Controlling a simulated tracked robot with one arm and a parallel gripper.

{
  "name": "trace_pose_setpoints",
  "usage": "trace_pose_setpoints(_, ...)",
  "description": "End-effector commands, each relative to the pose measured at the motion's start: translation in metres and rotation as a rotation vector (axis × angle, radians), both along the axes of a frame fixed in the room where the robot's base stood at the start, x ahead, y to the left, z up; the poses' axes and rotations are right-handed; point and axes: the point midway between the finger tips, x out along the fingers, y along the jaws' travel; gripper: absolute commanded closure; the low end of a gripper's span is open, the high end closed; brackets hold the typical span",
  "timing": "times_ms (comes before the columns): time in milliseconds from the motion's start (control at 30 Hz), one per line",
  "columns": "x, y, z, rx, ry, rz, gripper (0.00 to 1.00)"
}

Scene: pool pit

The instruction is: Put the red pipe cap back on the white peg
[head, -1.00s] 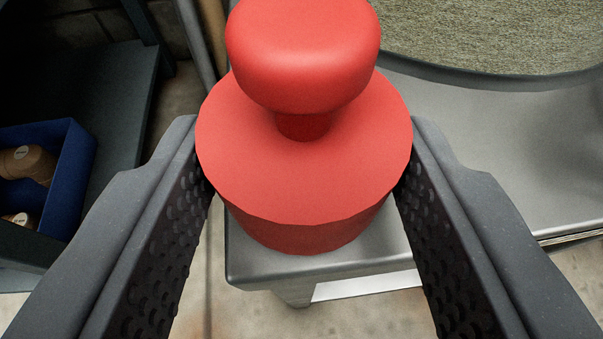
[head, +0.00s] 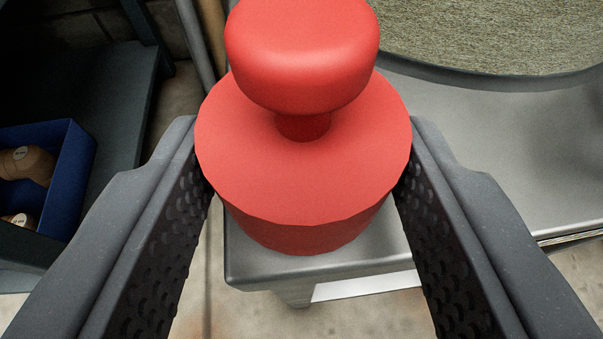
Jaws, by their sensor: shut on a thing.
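The red pipe cap (head: 303,175) fills the middle of the head view, with its round knob pointing up and towards the camera. My gripper (head: 305,180) is shut on the cap, one dark textured finger on each side of its wide round body. The cap is over the corner of a grey metal surface; I cannot tell whether it touches it. The white peg is not visible; anything beneath the cap is hidden by it.
The grey metal surface (head: 480,150) extends to the right, with a round basin-like opening (head: 500,35) at the back right. A blue box (head: 68,190) with brown items stands at left by a dark shelf. Floor shows in front.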

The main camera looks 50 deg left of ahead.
Motion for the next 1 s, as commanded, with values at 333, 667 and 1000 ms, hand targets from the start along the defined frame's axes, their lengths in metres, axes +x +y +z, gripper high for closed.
trace_pose_setpoints(333, 0.000, 0.000, -0.003, 0.000, 0.000, 0.000, 0.80)
trace_pose_setpoints(667, 0.000, 0.000, -0.008, -0.001, -0.001, 0.000, 0.80)
trace_pose_setpoints(1000, 0.000, 0.000, -0.011, 0.000, 0.000, 0.001, 0.46)
